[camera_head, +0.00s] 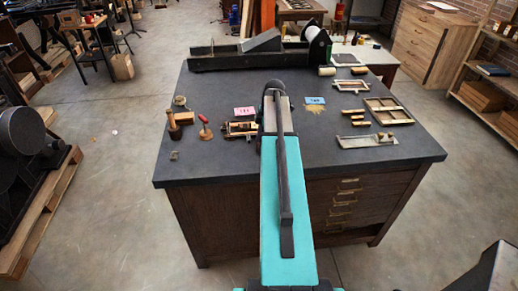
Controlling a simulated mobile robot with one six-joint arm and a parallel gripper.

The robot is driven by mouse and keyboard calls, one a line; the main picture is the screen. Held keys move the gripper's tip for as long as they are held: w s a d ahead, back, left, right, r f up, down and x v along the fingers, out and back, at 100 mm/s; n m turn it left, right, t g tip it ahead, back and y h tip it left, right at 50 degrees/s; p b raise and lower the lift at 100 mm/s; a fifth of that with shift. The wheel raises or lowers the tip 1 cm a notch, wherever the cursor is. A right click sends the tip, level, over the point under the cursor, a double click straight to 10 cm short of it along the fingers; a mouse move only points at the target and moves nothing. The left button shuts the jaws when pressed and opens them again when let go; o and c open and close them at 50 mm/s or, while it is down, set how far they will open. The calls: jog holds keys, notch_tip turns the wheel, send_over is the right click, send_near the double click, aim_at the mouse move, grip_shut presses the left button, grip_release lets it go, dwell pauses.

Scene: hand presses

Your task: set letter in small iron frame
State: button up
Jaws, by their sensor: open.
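A small frame-like assembly (240,128) with dark and wood-coloured parts lies on the dark tabletop, just left of my arm; it may be the small iron frame. Its right end is close to or behind my arm. A tiny grey piece (174,155) lies near the table's left front; I cannot tell whether it is the letter. No letter is clearly readable in this view. My teal and dark arm reaches forward over the table's middle. My gripper cannot be made out past the arm's far dark end.
A red-handled tool (205,130) and a wooden-handled tool (173,125) stand at left. Pink (245,112) and blue (314,100) cards lie behind. A wooden frame (388,110), several small wooden pieces and a metal tray (367,141) lie right. The front left is mostly clear.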

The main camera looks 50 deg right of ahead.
jog(key=c, duration=0.9)
jog(key=shift+c, duration=0.2)
jog(key=shift+r, duration=0.2)
jog(key=shift+r+p, duration=1.25)
jog(key=shift+r, duration=1.1)
